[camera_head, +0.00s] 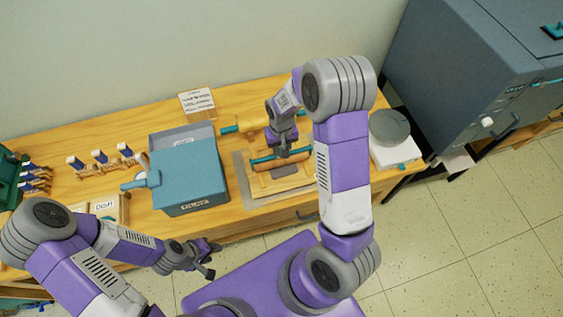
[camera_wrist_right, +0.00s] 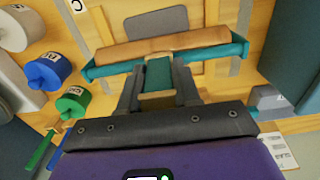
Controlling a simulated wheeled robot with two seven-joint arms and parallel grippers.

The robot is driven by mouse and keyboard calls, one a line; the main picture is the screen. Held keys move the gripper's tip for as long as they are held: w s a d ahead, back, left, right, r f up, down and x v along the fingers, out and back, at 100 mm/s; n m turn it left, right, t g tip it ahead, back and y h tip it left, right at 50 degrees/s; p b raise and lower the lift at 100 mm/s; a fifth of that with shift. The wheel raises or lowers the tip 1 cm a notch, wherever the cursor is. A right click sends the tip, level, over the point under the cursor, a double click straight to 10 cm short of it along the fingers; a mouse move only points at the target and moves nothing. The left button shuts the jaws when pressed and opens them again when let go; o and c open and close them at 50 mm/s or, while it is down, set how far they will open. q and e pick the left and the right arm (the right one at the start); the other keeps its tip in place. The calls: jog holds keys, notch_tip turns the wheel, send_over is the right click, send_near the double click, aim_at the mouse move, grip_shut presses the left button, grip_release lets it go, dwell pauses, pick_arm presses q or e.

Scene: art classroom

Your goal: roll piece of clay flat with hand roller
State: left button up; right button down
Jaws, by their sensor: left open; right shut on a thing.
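The hand roller (camera_head: 284,162) has a wooden cylinder and a teal frame. It is low over the wooden board (camera_head: 262,190) on a grey mat; I cannot tell whether it touches. My right gripper (camera_head: 281,148) is shut on the roller's teal handle; the roller (camera_wrist_right: 160,46) spans in front of the fingers in the wrist view. A flat grey rounded piece (camera_wrist_right: 157,20), apparently the clay, lies on the board just beyond the roller. My left gripper (camera_head: 207,260) is open and empty, off the table's front edge.
A blue box (camera_head: 188,175) stands left of the board. A rolling pin (camera_head: 244,126) with teal ends lies behind it. A grey round wheel (camera_head: 390,126) on a white base is at the right.

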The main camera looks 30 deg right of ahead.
jog(key=w, duration=0.3)
jog(key=shift+d, duration=0.4)
dwell(0.4)
jog(key=shift+s+a+f, duration=0.15)
jog(key=shift+s, duration=0.35)
jog(key=shift+s+a+f, duration=0.1)
jog(key=shift+s, duration=0.4)
jog(key=s, duration=0.2)
jog(key=s+a, duration=0.1)
jog(key=s, duration=0.2)
jog(key=shift+s+a+r, duration=0.1)
jog(key=shift+s+a, duration=0.05)
jog(key=shift+s, duration=0.1)
jog(key=shift+w, duration=0.1)
dwell(0.4)
